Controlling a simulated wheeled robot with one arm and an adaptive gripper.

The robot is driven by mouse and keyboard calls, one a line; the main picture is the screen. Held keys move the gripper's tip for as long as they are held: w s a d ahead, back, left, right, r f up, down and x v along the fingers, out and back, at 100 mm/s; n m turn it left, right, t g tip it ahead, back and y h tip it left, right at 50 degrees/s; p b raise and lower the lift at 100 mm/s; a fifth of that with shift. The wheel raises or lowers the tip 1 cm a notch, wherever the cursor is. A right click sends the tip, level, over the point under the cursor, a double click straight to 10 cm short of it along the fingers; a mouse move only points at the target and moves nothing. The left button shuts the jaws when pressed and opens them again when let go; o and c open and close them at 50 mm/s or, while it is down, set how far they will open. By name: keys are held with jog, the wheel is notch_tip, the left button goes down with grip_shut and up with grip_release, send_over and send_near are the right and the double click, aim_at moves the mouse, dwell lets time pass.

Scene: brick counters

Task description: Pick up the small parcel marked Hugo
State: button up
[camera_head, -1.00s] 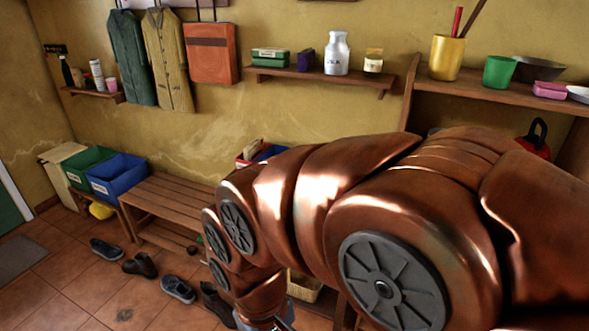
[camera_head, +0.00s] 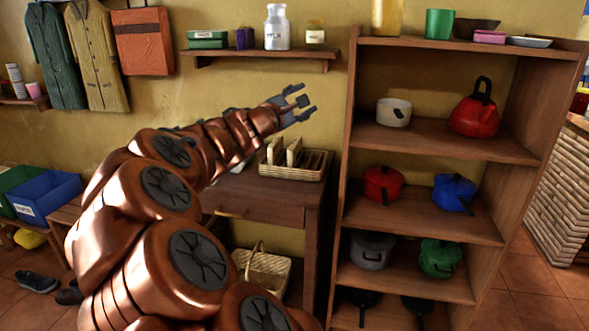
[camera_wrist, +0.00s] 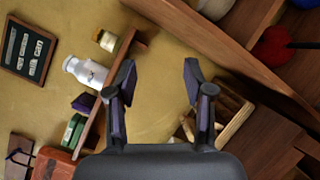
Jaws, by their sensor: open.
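I cannot make out any parcel marked Hugo in these views. My gripper (camera_head: 298,104) is raised in front of the yellow wall, above a small dark wooden table (camera_head: 262,197) and below the wall shelf (camera_head: 262,55). In the wrist view my gripper (camera_wrist: 158,68) has its two dark fingers spread apart, with nothing between them but wall. A basket-like rack (camera_head: 312,166) with upright light-brown pieces stands on the table below the gripper. It shows partly behind the right finger in the wrist view. My arm hides part of the table.
A tall shelf unit (camera_head: 425,140) with pots and a red kettle (camera_head: 474,115) stands to the right of my gripper. The wall shelf holds a white bottle (camera_head: 277,28), a green box (camera_head: 207,40) and a small jar. A wicker basket (camera_head: 264,273) sits below the table.

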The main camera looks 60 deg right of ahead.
aim_at(290, 154)
jog(key=w+d+f+n+t+b, duration=0.2)
jog(key=w+d+f+n, duration=0.1)
jog(key=f, duration=0.5)
jog(key=w+d+f+n+t+y+b, duration=0.1)
jog(key=w+d+f+n+t+b, duration=0.1)
jog(key=f+n, duration=0.5)
jog(key=w+d+f+n+t+y+b, duration=0.1)
jog(key=w+d+f+n+t+b, duration=0.1)
jog(key=w+d+f+n, duration=0.3)
jog(key=shift+w+d+f+n+t+b, duration=0.25)
jog(key=shift+w+f+b, duration=0.15)
jog(key=shift+w+f, duration=0.5)
jog(key=shift+w+d+f+n+t+b, duration=0.15)
jog(key=shift+w+d+f+b, duration=0.15)
jog(key=shift+w+f, duration=0.55)
jog(key=shift+w+d+f, duration=0.15)
jog(key=shift+d+f, duration=0.1)
jog(key=shift+d, duration=0.15)
jog(key=shift+w+d+r, duration=0.1)
jog(key=shift+d, duration=0.6)
jog(key=shift+p+x, duration=0.55)
jog(key=shift+x, duration=1.4)
jog(key=shift+w+d, duration=0.1)
jog(key=shift+d, duration=0.6)
jog(key=shift+c, duration=0.4)
grip_shut()
